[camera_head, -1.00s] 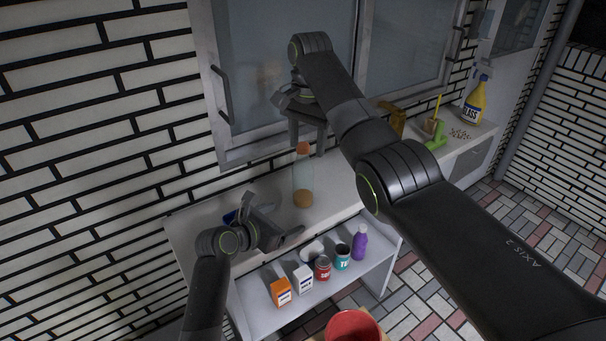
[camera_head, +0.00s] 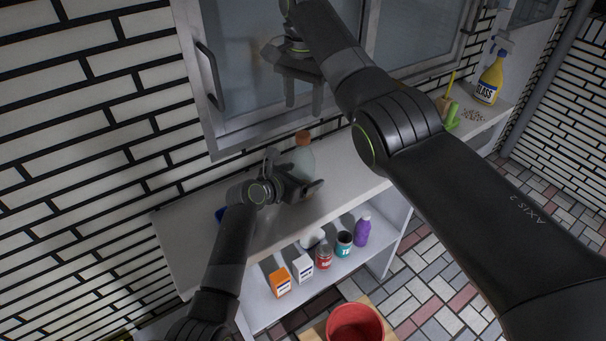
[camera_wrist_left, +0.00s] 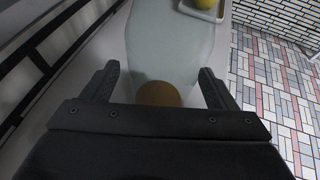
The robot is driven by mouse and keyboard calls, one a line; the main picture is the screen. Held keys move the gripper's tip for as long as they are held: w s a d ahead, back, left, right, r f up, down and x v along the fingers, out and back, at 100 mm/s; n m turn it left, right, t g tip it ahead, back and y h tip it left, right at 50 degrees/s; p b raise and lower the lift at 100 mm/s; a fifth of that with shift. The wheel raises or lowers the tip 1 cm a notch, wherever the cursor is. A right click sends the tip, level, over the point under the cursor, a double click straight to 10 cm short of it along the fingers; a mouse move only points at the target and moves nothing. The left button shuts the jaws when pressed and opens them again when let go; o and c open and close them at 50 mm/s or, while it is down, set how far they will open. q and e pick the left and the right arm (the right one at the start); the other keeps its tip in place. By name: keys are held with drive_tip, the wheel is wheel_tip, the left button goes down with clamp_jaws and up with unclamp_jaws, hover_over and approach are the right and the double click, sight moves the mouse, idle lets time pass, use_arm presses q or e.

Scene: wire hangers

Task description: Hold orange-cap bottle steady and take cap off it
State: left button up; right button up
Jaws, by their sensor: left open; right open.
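The orange-cap bottle stands upright on the white counter (camera_head: 185,240), its clear body (camera_head: 303,164) topped by the orange cap (camera_head: 303,137). My left gripper (camera_head: 295,180) is open at the bottle's lower part, which it partly hides. In the left wrist view the clear bottle (camera_wrist_left: 165,45) lies between the two open fingers of the left gripper (camera_wrist_left: 158,85), with gaps on both sides; an orange-brown patch shows at its near end. My right gripper (camera_head: 303,95) is open and empty, with its fingers pointing down above the cap.
A shelf below holds an orange box (camera_head: 280,283), a white box (camera_head: 303,268), cans and a purple bottle (camera_head: 362,232). A red bucket (camera_head: 355,328) is at the bottom. A yellow spray bottle (camera_head: 490,80) stands far right. The window (camera_head: 245,70) is close behind.

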use_arm(q)
drive_tip(key=shift+w+d+f, duration=0.1)
drive_tip(key=shift+w+d, duration=0.1)
drive_tip(key=shift+d, duration=0.2)
use_arm(e)
drive_tip(key=shift+s+r, duration=0.2)
drive_tip(key=shift+s, duration=0.1)
use_arm(q)
drive_tip(key=shift+w, duration=0.1)
use_arm(e)
drive_tip(key=shift+w, duration=0.1)
